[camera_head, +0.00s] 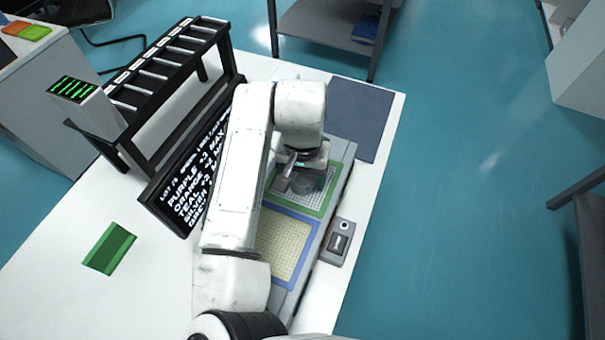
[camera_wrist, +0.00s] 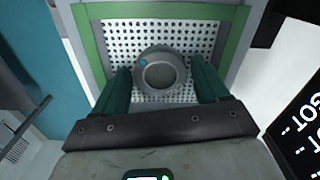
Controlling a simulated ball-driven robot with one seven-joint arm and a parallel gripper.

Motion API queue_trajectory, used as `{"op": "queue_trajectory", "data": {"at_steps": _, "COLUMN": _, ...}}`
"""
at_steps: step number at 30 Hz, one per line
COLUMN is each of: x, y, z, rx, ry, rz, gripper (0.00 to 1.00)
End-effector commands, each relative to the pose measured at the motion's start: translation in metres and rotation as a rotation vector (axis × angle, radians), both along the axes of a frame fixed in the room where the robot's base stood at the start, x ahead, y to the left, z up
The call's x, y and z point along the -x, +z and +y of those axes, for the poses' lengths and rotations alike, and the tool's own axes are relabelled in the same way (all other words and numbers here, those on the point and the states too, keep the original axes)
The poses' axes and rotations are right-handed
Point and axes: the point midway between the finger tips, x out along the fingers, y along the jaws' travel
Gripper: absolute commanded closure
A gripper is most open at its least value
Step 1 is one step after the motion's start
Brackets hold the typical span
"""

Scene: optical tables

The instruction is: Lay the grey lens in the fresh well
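In the head view my gripper (camera_head: 300,182) is over this green-framed well (camera_head: 328,198). A blue-framed well (camera_head: 312,244) with a yellowish grid floor lies nearer. Whether the lens touches the floor cannot be told.
A black sign with white text (camera_head: 185,185) and a slotted black rack (camera_head: 165,70) stand left of my arm. A small grey device (camera_head: 337,242) is beside the wells. A dark mat (camera_head: 360,115) lies beyond.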

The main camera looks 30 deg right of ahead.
Motion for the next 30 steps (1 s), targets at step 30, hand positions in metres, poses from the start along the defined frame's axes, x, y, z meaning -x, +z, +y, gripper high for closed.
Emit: {"op": "queue_trajectory", "data": {"at_steps": 30, "x": 0.0, "y": 0.102, "z": 0.0, "rx": -0.001, "ry": -0.001, "rz": -0.002, "gripper": 0.13}}
